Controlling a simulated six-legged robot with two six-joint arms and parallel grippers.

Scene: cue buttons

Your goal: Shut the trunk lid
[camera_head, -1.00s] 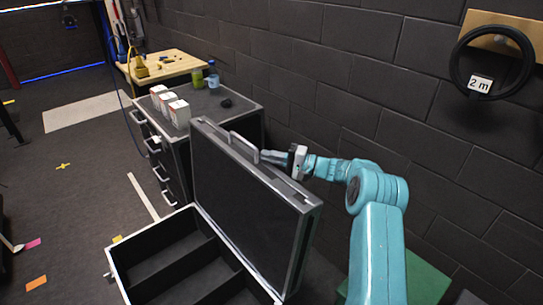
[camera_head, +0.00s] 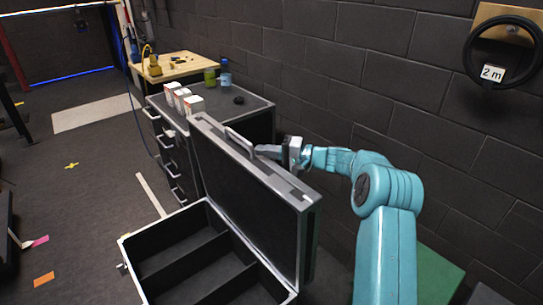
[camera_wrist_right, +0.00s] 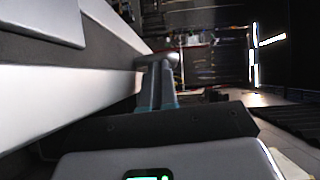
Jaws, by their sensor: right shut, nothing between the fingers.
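The trunk is an open black case with a silver frame. Its base (camera_head: 162,238) lies with the divided inside facing up at the lower middle of the head view. Its lid (camera_head: 235,195) stands up steeply at the base's right side, with a grey handle (camera_head: 240,142) on its top edge. My right gripper (camera_head: 268,150) is shut and empty behind the lid's top edge, close to the handle; whether it touches the lid is unclear. The right wrist view shows its fingers (camera_wrist_right: 158,80) beside a pale lid edge (camera_wrist_right: 60,98). My left gripper is out of view.
A dark drawer cabinet (camera_head: 255,104) with white boxes (camera_head: 184,100) and a blue bottle (camera_head: 225,74) stands behind the lid. A block wall (camera_head: 400,100) runs along the right. Floor on the left is mostly clear.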

